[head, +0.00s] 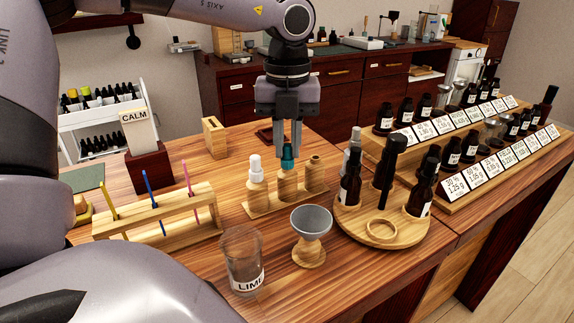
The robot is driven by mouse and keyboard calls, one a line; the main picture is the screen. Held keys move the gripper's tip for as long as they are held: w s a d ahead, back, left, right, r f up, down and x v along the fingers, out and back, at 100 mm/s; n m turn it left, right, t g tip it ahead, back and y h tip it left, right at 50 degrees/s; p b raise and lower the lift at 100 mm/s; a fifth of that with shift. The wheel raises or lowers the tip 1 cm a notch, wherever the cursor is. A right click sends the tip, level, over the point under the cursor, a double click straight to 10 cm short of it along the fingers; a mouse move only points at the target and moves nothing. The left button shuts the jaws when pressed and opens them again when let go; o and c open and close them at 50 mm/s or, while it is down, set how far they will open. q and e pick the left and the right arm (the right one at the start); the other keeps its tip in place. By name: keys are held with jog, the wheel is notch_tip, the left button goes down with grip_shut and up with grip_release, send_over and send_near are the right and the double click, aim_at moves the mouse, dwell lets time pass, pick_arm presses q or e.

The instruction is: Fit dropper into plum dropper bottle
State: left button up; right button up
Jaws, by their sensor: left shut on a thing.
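My left gripper (288,140) comes down from above and is shut on a teal dropper (288,155). The dropper is upright over the middle of three small tan bottles in a wooden stand. Its lower end meets or overlaps the mouth of the middle bottle (287,188); I cannot tell how far in it sits. The left bottle (257,190) wears a white dropper top (255,167). The right bottle (314,174) has no top. No plum label is readable, so I cannot tell which bottle is plum. My right gripper is not in view.
In front stand a glass marked LIME (242,262) and a grey funnel on a wooden base (310,222). A round wooden tray (381,229) with dark bottles is to the right. A wooden rack (160,222) with coloured sticks and a CALM card (139,130) are left.

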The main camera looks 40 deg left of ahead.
pick_arm(q)
jog(key=shift+r, duration=0.35)
notch_tip(320, 180, up, 8)
jog(key=p, duration=0.6)
jog(key=shift+r, duration=0.15)
